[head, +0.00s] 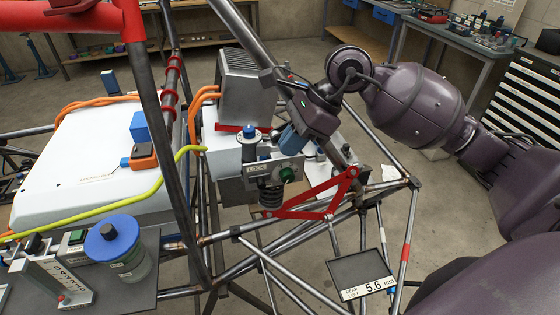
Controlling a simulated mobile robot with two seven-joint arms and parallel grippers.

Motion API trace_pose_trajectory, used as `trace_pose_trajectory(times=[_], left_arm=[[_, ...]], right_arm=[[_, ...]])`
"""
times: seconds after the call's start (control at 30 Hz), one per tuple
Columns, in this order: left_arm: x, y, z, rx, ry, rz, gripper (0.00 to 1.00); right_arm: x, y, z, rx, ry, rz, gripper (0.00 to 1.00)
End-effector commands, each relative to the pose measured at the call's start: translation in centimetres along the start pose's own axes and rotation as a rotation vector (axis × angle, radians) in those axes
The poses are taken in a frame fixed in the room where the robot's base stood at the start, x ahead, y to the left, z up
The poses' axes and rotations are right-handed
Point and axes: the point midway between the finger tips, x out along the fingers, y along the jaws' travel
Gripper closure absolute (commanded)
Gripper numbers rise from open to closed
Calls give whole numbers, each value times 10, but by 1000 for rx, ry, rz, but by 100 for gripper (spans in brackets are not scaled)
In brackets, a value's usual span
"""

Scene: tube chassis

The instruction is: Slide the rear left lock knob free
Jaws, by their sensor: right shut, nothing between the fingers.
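A grey bracket with a plate marked LOCK (258,169) stands in the middle of the head view, on the tube chassis. A dark round knob with a green face (287,174) sits on its front, right of the plate. A blue-topped knob (249,133) stands upright on the white block just above. I cannot tell which of these is the rear left lock knob. My right gripper (290,138) is above and right of the bracket, shut and empty, apart from the green-faced knob as far as I can see. My left gripper is out of view.
A red triangular brace (312,198) and steel tubes lie below the bracket. A finned grey box (253,85) stands behind it. A white battery case (85,160) and a blue-capped jar (122,248) are left.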

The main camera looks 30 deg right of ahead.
Motion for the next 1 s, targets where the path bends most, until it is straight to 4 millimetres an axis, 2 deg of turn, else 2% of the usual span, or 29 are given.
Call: trace_pose_trajectory(times=[0.07,0.2,0.4,1.0], left_arm=[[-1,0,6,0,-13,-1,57],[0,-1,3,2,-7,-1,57],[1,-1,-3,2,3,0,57],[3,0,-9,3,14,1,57]], right_arm=[[-16,0,0,-1,2,-4,100],[-39,0,0,-1,2,-3,100],[-58,0,0,-1,1,0,100],[-62,0,0,-1,0,0,100]])
